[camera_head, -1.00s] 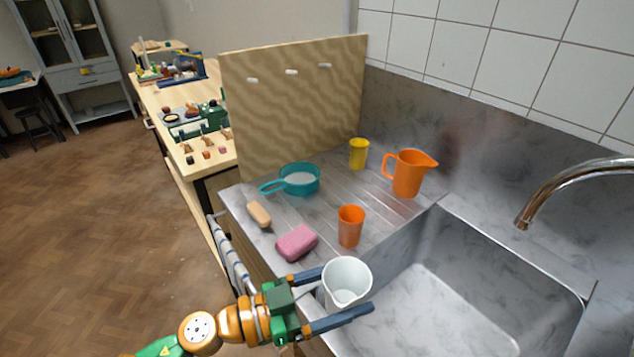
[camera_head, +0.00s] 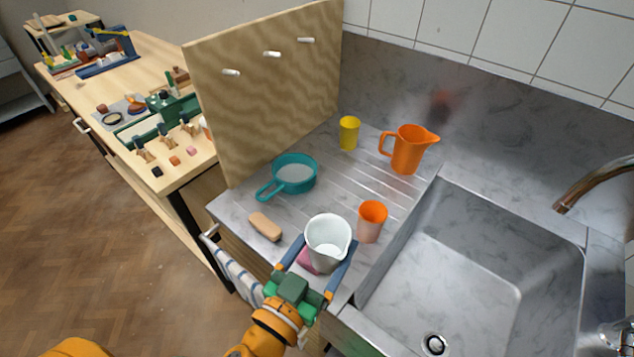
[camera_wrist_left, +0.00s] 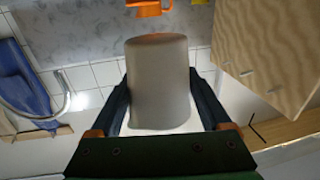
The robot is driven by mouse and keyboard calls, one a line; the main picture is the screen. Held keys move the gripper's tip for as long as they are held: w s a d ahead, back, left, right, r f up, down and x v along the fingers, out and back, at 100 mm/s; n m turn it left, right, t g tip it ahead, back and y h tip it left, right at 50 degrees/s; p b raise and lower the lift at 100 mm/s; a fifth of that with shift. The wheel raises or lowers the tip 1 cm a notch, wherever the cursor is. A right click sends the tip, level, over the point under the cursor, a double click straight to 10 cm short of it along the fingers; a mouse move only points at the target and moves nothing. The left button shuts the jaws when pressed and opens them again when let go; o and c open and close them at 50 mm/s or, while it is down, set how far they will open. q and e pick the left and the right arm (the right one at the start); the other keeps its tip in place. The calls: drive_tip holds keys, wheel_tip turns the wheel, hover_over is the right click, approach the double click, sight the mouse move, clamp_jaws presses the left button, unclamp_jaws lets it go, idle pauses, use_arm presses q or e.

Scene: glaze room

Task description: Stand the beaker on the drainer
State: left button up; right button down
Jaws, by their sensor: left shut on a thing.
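The white beaker (camera_head: 328,240), with a pouring lip, is held upright between the fingers of my left gripper (camera_head: 318,268). In the left wrist view the beaker (camera_wrist_left: 158,85) fills the space between both fingers of the gripper (camera_wrist_left: 160,108). In the head view it overlaps the front part of the ribbed metal drainer (camera_head: 345,185); whether its base touches anything cannot be seen. It hides most of the pink sponge (camera_head: 306,260). My right gripper is not in view.
An orange cup (camera_head: 371,222) stands close right of the beaker. A tan brush or bar (camera_head: 265,227), teal strainer (camera_head: 292,174), yellow cup (camera_head: 349,133) and orange jug (camera_head: 408,149) occupy the drainer. The sink basin (camera_head: 465,270) lies right; a wooden pegboard (camera_head: 265,95) stands behind left.

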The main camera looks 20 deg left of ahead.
sight(314, 230)
use_arm(q)
drive_tip(key=w+a, duration=0.1)
drive_tip(key=w+a+f, duration=0.1)
drive_tip(key=w+a, duration=0.1)
drive_tip(key=shift+w+a+f+p, duration=0.1)
drive_tip(key=shift+a+f+p, duration=0.05)
drive_tip(key=shift+f+p, duration=0.2)
drive_tip(key=w+a+f+b, duration=0.1)
drive_tip(key=w+a+f, duration=0.1)
drive_tip(key=f, duration=0.1)
drive_tip(key=w+a+f+b, duration=0.2)
drive_tip(key=f, duration=0.1)
drive_tip(key=w+a+f+b, duration=0.2)
drive_tip(key=w, duration=0.1)
drive_tip(key=shift+f, duration=0.4)
wheel_tip(314, 230, down, 2)
drive_tip(key=shift+w+f+b, duration=0.1)
drive_tip(key=shift+b, duration=1.1)
drive_tip(key=shift+f+b, duration=0.3)
drive_tip(key=shift+f, duration=0.05)
drive_tip(key=shift+r, duration=0.2)
